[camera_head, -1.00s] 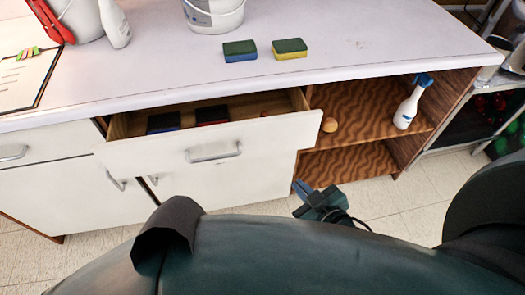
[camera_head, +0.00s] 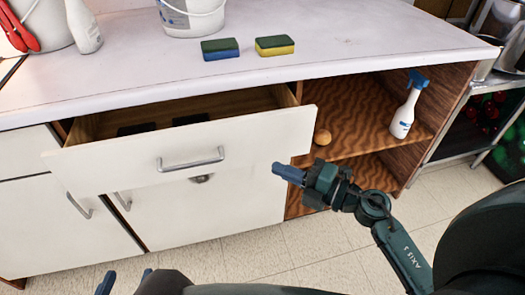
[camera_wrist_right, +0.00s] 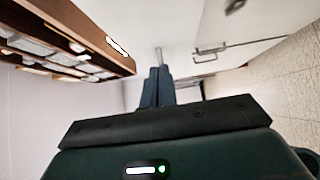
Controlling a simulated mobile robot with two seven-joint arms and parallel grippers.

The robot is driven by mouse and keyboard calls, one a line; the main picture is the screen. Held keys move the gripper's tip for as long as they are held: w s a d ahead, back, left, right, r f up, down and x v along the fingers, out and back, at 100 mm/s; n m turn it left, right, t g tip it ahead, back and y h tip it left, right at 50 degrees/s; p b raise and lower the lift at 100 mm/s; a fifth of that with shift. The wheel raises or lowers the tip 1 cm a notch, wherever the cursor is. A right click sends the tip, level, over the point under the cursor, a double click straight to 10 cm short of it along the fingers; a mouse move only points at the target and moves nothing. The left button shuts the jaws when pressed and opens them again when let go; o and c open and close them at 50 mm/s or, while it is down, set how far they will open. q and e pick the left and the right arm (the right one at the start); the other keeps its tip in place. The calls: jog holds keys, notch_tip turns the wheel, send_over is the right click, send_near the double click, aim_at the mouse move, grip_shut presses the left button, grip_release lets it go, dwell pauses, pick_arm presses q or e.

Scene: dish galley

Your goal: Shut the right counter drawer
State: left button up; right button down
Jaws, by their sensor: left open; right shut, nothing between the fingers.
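The right counter drawer (camera_head: 110,170) is open, its white front standing out from the counter with a metal bar handle (camera_head: 192,161). Its wooden inside shows, with dark items (camera_head: 137,128) partly hidden behind the front. My right gripper (camera_head: 277,168) is shut and empty, its fingertips pointing left at the right part of the drawer front. I cannot tell whether they touch it. In the right wrist view the shut fingers (camera_wrist_right: 157,75) point towards a white surface. My left gripper (camera_head: 126,282) is open at the bottom edge, below the drawer and apart from it.
The white countertop (camera_head: 330,55) holds two sponges (camera_head: 220,48), a bucket (camera_head: 190,18) and a white bottle (camera_head: 84,28). Tiled floor (camera_head: 250,255) lies in front.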

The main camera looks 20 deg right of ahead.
aim_at(250, 145)
jog(key=w+a, duration=0.1)
jog(key=w, duration=0.3)
jog(key=w+a, duration=0.1)
jog(key=w, duration=0.1)
jog(key=shift+w+a, duration=0.2)
jog(key=shift+a, duration=0.1)
pick_arm(q)
jog(key=shift+w+d+f+b, duration=0.1)
jog(key=shift+f+b, duration=0.2)
pick_arm(e)
jog(key=shift+w, duration=0.4)
jog(key=shift+w, duration=0.35)
jog(key=w, duration=0.3)
jog(key=w+b, duration=0.1)
jog(key=w, duration=0.3)
jog(key=w+d, duration=0.1)
jog(key=w, duration=0.3)
jog(key=shift+w+b, duration=0.2)
jog(key=shift+b, duration=0.15)
pick_arm(q)
jog(key=shift+w+d+f+m, duration=0.1)
jog(key=shift+d+f+m, duration=0.15)
jog(key=shift+f, duration=0.2)
jog(key=shift+d+f+m, duration=0.15)
jog(key=shift+f+m, duration=0.1)
jog(key=shift+f, duration=0.2)
pick_arm(e)
jog(key=shift+w+d+r, duration=0.2)
jog(key=shift+r, duration=0.05)
